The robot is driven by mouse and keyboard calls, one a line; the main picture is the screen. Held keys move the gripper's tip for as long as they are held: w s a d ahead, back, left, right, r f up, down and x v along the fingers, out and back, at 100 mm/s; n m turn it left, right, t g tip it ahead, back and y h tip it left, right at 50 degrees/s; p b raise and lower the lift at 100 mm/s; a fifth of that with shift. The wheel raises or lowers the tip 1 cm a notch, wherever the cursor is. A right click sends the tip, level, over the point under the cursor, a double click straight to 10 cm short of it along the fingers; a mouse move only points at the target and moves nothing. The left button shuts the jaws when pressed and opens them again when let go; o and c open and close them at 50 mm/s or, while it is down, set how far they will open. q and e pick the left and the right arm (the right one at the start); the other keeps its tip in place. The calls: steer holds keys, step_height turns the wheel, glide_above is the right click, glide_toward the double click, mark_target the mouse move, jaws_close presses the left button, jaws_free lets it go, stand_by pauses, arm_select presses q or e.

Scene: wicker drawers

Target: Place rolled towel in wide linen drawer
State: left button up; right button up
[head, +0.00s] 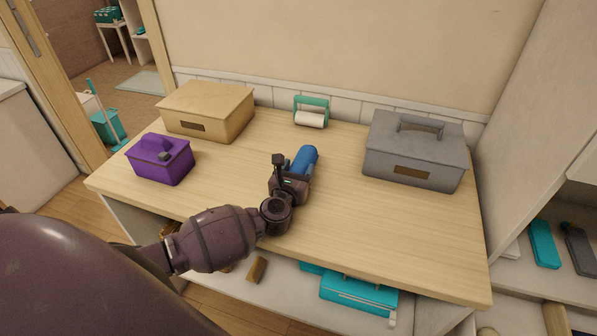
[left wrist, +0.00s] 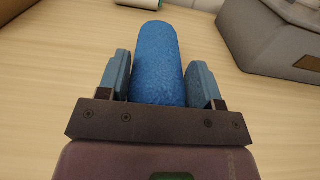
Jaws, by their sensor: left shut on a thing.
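A blue rolled towel (head: 305,158) is on or just above the wooden tabletop, near its middle; I cannot tell whether it touches the wood. My left gripper (head: 296,172) is shut on the near part of the towel. In the left wrist view the towel (left wrist: 157,62) lies lengthwise between the two blue finger pads of the left gripper (left wrist: 158,80), and its far end sticks out past them. My right gripper is not in view. I see no wicker drawer that I can make out clearly; the area below the tabletop is partly hidden by my arm.
A tan box (head: 205,110) and a purple box (head: 160,160) stand at the left of the wooden table (head: 390,230). A grey lidded box (head: 415,150) stands at the right. A green-framed paper roll holder (head: 311,112) is at the back. Teal items (head: 358,292) lie on the low shelf.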

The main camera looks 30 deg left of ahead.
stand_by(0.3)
arm_select(q)
steer(key=shift+f, duration=0.2)
steer(key=o, duration=1)
steer(key=shift+c, duration=0.2)
steer(key=shift+r, duration=0.1)
